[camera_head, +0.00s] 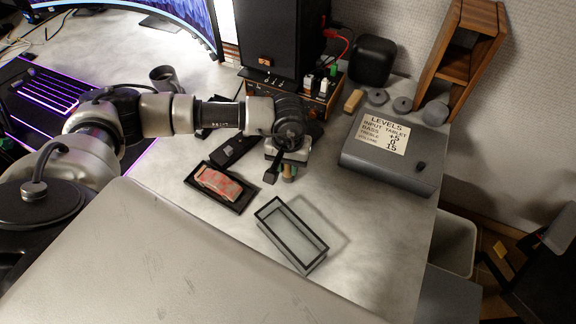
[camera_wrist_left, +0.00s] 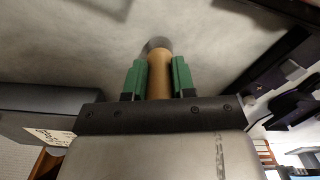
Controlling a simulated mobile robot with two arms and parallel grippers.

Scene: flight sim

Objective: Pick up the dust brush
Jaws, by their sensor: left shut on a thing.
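The dust brush (camera_wrist_left: 160,76) has a round tan wooden handle with a grey end. In the left wrist view it stands between the two green finger pads of my left gripper (camera_wrist_left: 159,66), which is shut on it. Only a small tan bit of the brush (camera_head: 290,170) shows there; the gripper hides the rest. I cannot tell whether the brush touches the desk. My right gripper is not in view.
A black tray (camera_head: 243,202) holds a red and white item (camera_head: 218,183). An open glass box (camera_head: 310,263) stands in front. A grey box labelled LEVELS (camera_head: 389,172) is at the right. A black speaker (camera_head: 278,40) stands behind. The desk between the glass box and LEVELS box is clear.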

